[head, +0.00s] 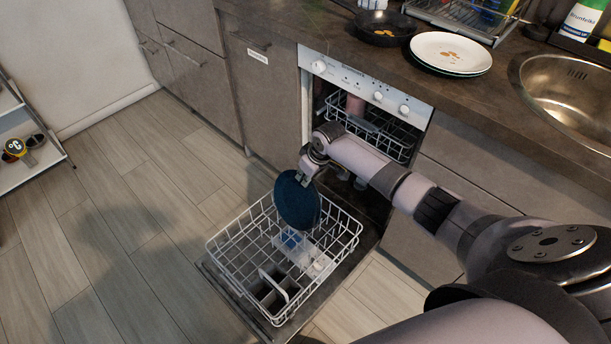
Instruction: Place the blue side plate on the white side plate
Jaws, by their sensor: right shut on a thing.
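The blue side plate (298,201) is in the head view, tilted nearly upright above the lower dishwasher rack. My right gripper (306,176) is shut on its upper edge; the fingertips are small and partly hidden. The white side plate (449,52) lies flat on the counter at the upper right, with brown marks on it. A dark green-edged plate shows just beneath its rim. My right arm reaches in from the lower right. My left gripper is not in view.
The dishwasher door is open, with its lower rack (224,262) pulled out. A dark pan (384,28) stands left of the white plate, a dish drainer (462,20) behind it, and a sink (572,88) at right. Wooden floor (130,215) is clear at left.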

